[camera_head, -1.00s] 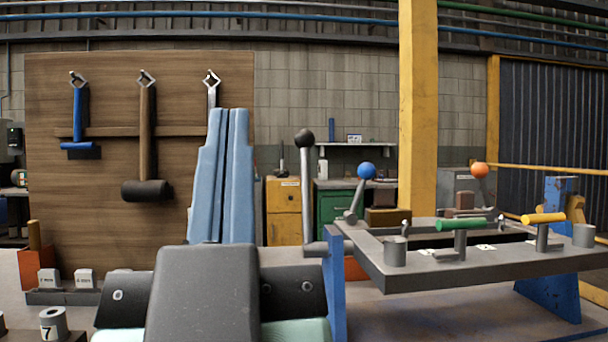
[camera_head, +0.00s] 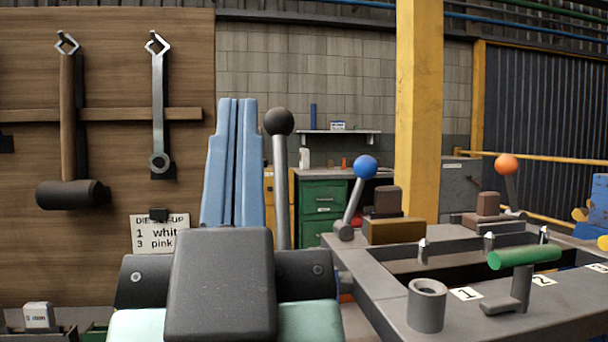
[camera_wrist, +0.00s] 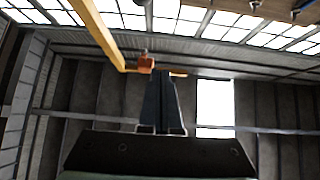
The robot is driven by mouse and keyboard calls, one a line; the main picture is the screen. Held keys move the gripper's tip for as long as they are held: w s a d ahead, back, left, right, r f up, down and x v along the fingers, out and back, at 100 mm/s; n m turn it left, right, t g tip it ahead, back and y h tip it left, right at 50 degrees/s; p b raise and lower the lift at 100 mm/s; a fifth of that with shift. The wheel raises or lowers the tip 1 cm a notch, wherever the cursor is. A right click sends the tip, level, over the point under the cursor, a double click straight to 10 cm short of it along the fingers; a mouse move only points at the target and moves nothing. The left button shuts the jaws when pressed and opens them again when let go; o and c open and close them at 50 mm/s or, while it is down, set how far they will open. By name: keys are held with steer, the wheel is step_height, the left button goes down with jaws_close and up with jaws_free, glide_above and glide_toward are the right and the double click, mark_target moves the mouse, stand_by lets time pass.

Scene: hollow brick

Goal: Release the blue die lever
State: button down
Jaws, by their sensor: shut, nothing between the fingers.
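The blue die lever (camera_head: 354,200) has a blue ball knob on a grey rod and leans up to the right from its pivot at the bench's far left. It stands to the right of my gripper and apart from it. My gripper (camera_head: 237,102) points upward with its two light blue fingers together and nothing between them. The shut fingers also show in the wrist view (camera_wrist: 163,90), against the roof and wall. The blue lever is not seen in the wrist view.
A black-knobbed lever (camera_head: 280,180) stands just right of my fingers. An orange-knobbed lever (camera_head: 510,185) is farther right. A green-handled clamp (camera_head: 522,258) and a grey cylinder (camera_head: 427,303) stand on the bench frame (camera_head: 375,290). A yellow post (camera_head: 418,110) rises behind.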

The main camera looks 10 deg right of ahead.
mark_target(358, 195)
steer(key=w+d+m+g+p, duration=0.5)
steer(key=w+d+m+p, duration=0.35)
steer(key=p, duration=1.05)
steer(key=s+d+f+m+g+h+p, duration=0.1)
steer(key=d+f+m+g+p, duration=0.1)
steer(key=m+p, duration=0.5)
steer(key=s+d+f+m+g+h+p, duration=0.1)
steer(key=d+f+m+g+p, duration=0.1)
steer(key=d+m+p, duration=0.3)
steer(key=m+g+p, duration=0.1)
steer(key=m+p, duration=0.2)
steer(key=p, duration=0.3)
steer(key=shift+d+f+h+p, duration=0.25)
steer(key=shift+f+h+p, duration=0.05)
steer(key=shift+p, duration=0.1)
steer(key=w, duration=0.3)
steer(key=w+d+p, duration=0.1)
steer(key=w, duration=0.2)
steer(key=w+p, duration=0.1)
steer(key=w, duration=0.3)
steer(key=shift+d+f, duration=0.3)
steer(key=shift+a+r+n, duration=0.15)
steer(key=shift+a+n, duration=0.1)
steer(key=shift+n, duration=0.1)
